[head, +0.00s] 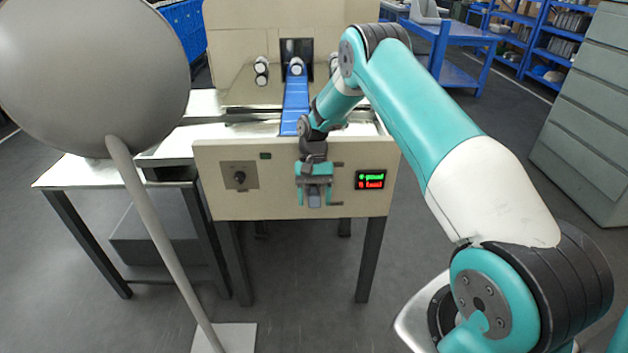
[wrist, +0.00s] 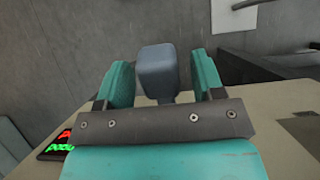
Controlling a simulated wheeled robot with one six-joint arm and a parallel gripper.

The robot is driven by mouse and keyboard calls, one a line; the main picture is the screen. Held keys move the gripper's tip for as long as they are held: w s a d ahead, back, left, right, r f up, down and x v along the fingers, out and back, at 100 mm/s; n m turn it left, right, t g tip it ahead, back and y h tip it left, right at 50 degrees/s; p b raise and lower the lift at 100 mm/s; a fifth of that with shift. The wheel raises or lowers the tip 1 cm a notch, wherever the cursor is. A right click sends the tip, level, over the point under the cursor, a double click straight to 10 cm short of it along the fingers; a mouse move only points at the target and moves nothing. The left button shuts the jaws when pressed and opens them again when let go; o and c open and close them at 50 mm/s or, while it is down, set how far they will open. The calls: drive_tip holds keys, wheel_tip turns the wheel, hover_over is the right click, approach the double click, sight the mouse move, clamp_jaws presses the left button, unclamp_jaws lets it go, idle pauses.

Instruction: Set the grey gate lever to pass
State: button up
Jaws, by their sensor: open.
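The grey gate lever (head: 314,200) is on the front panel of the wrapper, in the middle-right of the panel in the head view. In the wrist view its blocky grey-blue handle (wrist: 157,75) stands between the two teal fingers. My gripper (head: 314,190) is at the panel, with a finger on each side of the handle. In the wrist view my gripper (wrist: 163,78) is open, with visible gaps between the handle and both fingers. The lever's base and pivot are hidden behind my gripper, and its pass marking cannot be read.
The panel (head: 275,208) also carries a dark knob (head: 240,177) and a green-and-red display (head: 370,180). A blue conveyor (head: 296,98) with rolls runs behind it. A large grey rounded object (head: 95,75) on a slanted pole fills the left foreground. Floor is clear in front.

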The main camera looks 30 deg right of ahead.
wheel_tip(320, 180, up, 20)
drive_tip(key=p, duration=0.3)
drive_tip(key=shift+f, duration=0.1)
idle(0.3)
